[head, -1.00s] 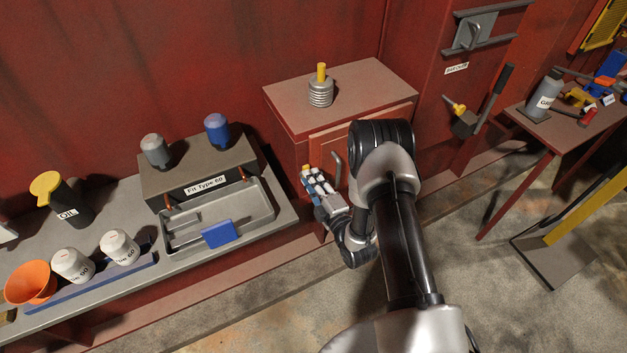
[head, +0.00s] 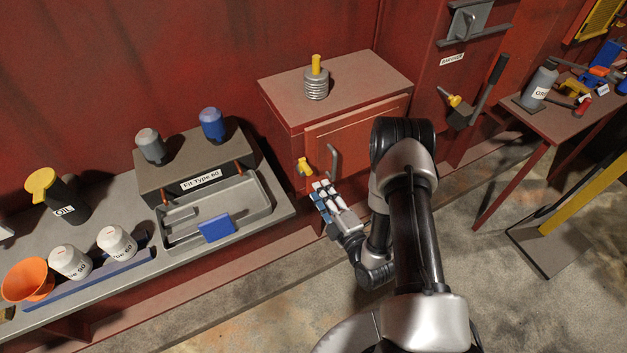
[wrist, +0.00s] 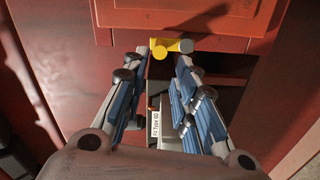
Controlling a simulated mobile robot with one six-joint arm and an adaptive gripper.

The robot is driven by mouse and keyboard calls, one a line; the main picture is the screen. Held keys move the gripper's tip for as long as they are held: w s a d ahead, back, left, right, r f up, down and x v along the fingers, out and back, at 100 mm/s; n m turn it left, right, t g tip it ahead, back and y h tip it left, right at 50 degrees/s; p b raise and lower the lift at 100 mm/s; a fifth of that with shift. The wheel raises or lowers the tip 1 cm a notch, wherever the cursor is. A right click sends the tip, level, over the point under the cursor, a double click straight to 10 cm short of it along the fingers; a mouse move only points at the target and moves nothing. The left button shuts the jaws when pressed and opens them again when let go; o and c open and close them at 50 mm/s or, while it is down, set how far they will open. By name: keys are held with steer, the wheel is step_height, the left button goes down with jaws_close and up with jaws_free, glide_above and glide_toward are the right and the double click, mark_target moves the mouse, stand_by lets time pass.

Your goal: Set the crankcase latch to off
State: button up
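The crankcase latch appears to be the small yellow handle (head: 304,167) on the front of the red cabinet, left of a grey door handle. In the wrist view the yellow latch (wrist: 172,46) lies crosswise just beyond my fingertips, roughly between them. My gripper (head: 322,190) is below and slightly right of the latch in the head view. In the wrist view my gripper (wrist: 165,60) has its two blue-padded fingers apart, with nothing held between them. Contact with the latch cannot be told. No on or off marking is readable.
The grey door handle (head: 333,160) stands close to my fingers. A grey bench with a tray (head: 262,213) is to the left, and a red side table (head: 560,125) is to the right. A spring on a yellow post (head: 316,82) stands on the cabinet top.

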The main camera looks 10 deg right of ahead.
steer(key=shift+v, duration=1.8)
steer(key=w+d+r+m+g+h, duration=0.1)
steer(key=w+r+m+g+h, duration=0.1)
steer(key=w+r+g, duration=0.4)
steer(key=s+d+r+m+g+h, duration=0.1)
steer(key=d+r+m+h, duration=0.15)
steer(key=r, duration=0.45)
steer(key=d+r+m+h, duration=0.1)
steer(key=r+m, duration=0.3)
steer(key=r, duration=0.3)
steer(key=s+a+r+m+g, duration=0.1)
steer(key=s+r+m+g, duration=0.1)
steer(key=s, duration=0.7)
steer(key=s+a+r+m+g, duration=0.1)
steer(key=s+r+m, duration=0.3)
steer(key=s, duration=0.6)
steer(key=s+a+r+m+g, duration=0.1)
steer(key=s+r+m, duration=0.3)
steer(key=s, duration=0.5)
steer(key=shift+s+a+m+g, duration=0.35)
steer(key=shift+m+g, duration=0.2)
steer(key=shift+g, duration=0.25)
